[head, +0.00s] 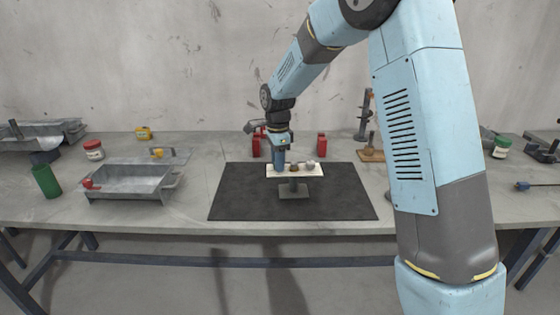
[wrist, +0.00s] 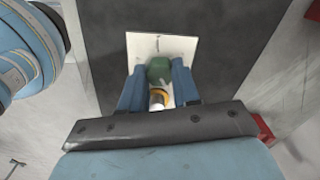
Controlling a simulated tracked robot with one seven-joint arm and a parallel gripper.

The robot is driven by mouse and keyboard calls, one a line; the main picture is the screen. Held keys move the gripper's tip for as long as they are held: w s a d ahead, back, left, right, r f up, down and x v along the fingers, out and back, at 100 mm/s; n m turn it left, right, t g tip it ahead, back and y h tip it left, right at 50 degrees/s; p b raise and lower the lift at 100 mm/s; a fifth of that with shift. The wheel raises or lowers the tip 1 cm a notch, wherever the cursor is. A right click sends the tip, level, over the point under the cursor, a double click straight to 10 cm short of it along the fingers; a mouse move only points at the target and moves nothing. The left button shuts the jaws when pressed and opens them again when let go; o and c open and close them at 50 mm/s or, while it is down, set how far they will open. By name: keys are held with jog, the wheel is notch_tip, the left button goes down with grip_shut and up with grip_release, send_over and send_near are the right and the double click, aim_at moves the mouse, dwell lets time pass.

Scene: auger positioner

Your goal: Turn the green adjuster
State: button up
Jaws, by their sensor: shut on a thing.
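The green adjuster (wrist: 159,69) shows in the wrist view between the two blue fingers of my gripper (wrist: 160,84), which are shut on it. It sits on a white plate (wrist: 146,44) with a short mark beyond the adjuster. In the head view the plate (head: 312,171) stands on a grey pedestal (head: 294,190), and my gripper (head: 280,165) points down onto its left end. The adjuster is hidden by my gripper there. A brown knob (head: 295,167) and a pale grey knob (head: 310,165) stand on the plate to the right.
The pedestal stands on a black mat (head: 340,200) on the grey table. A metal tray (head: 125,182) and a green cylinder (head: 46,181) are at left. Red containers (head: 322,145) and an auger (head: 363,115) stand behind. The front of the mat is clear.

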jog(key=shift+c, duration=1.4)
jog(key=shift+d, duration=0.25)
grip_shut()
jog(key=shift+a, duration=0.25)
jog(key=shift+n, duration=0.5)
jog(key=n, duration=0.6)
jog(key=shift+n, duration=0.3)
jog(key=n, duration=1.2)
jog(key=shift+n, duration=0.3)
jog(key=n, duration=0.3)
jog(key=shift+n, duration=0.3)
jog(key=n, duration=0.3)
jog(key=shift+n, duration=0.3)
jog(key=n, duration=0.4)
jog(key=shift+n, duration=0.3)
